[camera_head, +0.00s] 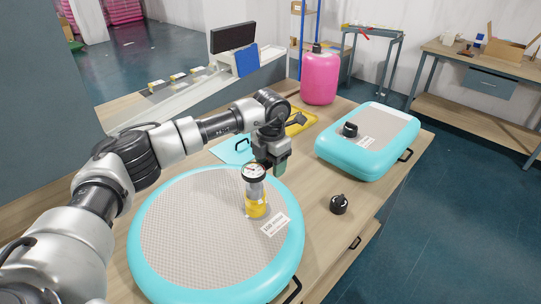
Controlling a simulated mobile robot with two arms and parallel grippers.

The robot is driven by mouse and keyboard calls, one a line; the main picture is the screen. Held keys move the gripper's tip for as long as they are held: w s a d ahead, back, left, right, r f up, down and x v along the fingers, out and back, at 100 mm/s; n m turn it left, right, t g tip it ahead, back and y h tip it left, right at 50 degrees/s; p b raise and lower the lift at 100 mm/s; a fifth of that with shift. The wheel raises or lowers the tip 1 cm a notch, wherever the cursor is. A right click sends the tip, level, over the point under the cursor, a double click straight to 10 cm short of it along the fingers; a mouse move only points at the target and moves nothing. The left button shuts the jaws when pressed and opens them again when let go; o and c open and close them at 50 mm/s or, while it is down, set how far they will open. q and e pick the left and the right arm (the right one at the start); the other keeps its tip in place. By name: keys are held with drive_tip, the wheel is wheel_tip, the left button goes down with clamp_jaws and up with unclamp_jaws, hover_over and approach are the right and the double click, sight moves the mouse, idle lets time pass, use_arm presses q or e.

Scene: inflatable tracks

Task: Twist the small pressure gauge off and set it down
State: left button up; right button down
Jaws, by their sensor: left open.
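The small pressure gauge (254,172), with a white dial and dark rim, stands at the top of a clear and yellow cylinder (256,203) on the round turquoise inflatable (142,254). My left gripper (275,166) comes in from the left and hangs just right of and behind the gauge, open. Whether its fingers touch the gauge cannot be told, as the fingertips are small and partly hidden. My right gripper does not show.
A black cap (339,204) lies on the wooden table right of the round inflatable. A rectangular turquoise inflatable (352,164) with a black knob (349,130) lies behind it. A pink canister (319,78) and a yellow tray (301,121) stand farther back. Bare table shows around the cap.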

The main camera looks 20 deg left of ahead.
use_arm(q)
clamp_jaws()
drive_tip(key=a+n, duration=0.1)
drive_tip(key=n, duration=0.2)
drive_tip(key=a+n, duration=0.1)
drive_tip(key=n, duration=0.1)
drive_tip(key=shift+w+a+p, duration=0.2)
drive_tip(key=shift+a+p, duration=0.1)
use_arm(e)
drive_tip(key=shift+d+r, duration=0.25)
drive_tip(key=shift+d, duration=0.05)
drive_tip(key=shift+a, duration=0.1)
use_arm(q)
drive_tip(key=shift+s+a+n+p, duration=0.2)
drive_tip(key=shift+a+n+p, duration=0.3)
drive_tip(key=shift+n, duration=0.85)
drive_tip(key=shift+s+a+n+p, duration=0.25)
drive_tip(key=shift+a+n, duration=0.45)
drive_tip(key=shift+n, duration=0.65)
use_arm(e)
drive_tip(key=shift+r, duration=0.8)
